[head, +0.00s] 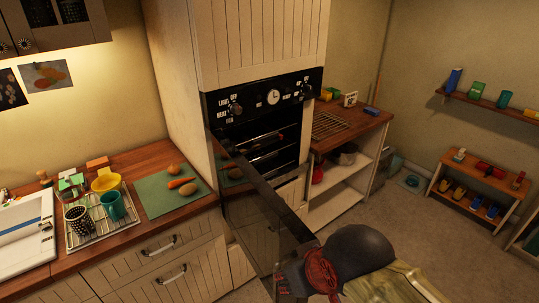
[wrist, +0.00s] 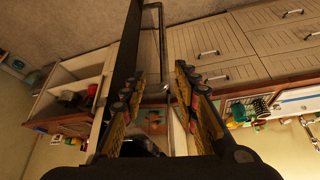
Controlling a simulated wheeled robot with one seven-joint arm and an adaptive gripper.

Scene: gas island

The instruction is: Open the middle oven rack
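The oven (head: 268,105) is built into the tall cream cabinet in the head view. Its dark glass door (head: 250,215) stands open, swung out toward me on the left side. Inside the dark cavity, racks (head: 265,154) show as thin pale horizontal lines; which is the middle one is hard to tell. They appear pushed in. My gripper (wrist: 160,70) is open, its fingers apart on either side of the door's handle bar (wrist: 161,35) in the wrist view. Contact is unclear. In the head view my arm hides the fingertips near the door's outer edge.
The left counter holds a dish rack (head: 97,222) with cups and a green board (head: 170,195) with vegetables. Right of the oven is a wooden-topped shelf unit (head: 350,125). Floor between is clear.

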